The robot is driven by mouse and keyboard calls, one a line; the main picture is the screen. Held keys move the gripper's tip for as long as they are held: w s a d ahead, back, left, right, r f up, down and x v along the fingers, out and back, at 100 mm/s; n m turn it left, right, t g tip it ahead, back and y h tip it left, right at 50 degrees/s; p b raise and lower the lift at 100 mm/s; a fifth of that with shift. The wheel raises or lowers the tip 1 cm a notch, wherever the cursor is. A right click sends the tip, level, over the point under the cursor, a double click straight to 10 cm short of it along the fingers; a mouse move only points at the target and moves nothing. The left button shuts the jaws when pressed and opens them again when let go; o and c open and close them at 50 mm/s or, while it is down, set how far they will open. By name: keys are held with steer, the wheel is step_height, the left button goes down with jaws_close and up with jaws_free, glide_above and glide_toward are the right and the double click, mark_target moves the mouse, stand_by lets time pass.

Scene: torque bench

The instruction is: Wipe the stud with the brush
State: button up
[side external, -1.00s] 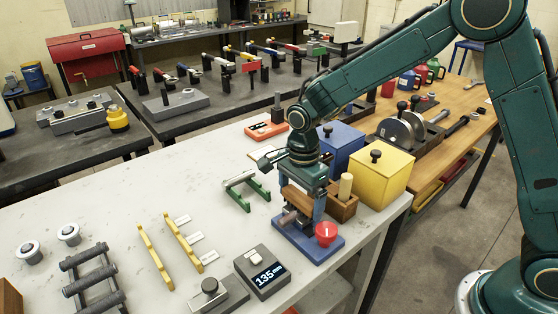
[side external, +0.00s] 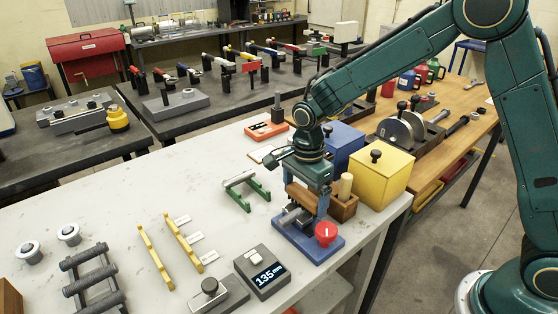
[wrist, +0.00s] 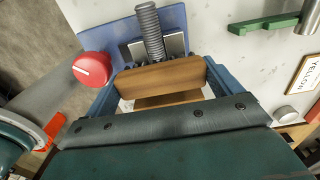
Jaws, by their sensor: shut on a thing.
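My gripper (side external: 304,200) is shut on the brush, whose brown wooden block (wrist: 165,75) spans between the blue fingers in the wrist view. The brush's wood (side external: 301,196) also shows in the side view. The grey threaded stud (wrist: 150,28) lies in a metal holder on a blue base (side external: 310,243) with a red knob (side external: 326,233). The stud's end (side external: 291,215) shows in the side view. The brush is at or just above the stud, close to the holder. Its underside is hidden, so I cannot tell whether it touches.
A wooden box (side external: 343,210) with a light peg stands close behind the gripper, next to a yellow bin (side external: 378,180) and a blue bin (side external: 341,149). A green-legged stand (side external: 240,189) is to the left. A gauge (side external: 262,272) reading 135 mm sits in front.

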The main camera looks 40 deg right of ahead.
mark_target(288, 216)
steer(key=shift+d, duration=0.8)
steer(key=a, duration=0.6)
steer(key=shift+a, duration=0.25)
steer(key=shift+a+r, duration=0.15)
steer(key=shift+a, duration=0.05)
step_height(288, 216, up, 8)
steer(key=shift+d, duration=0.1)
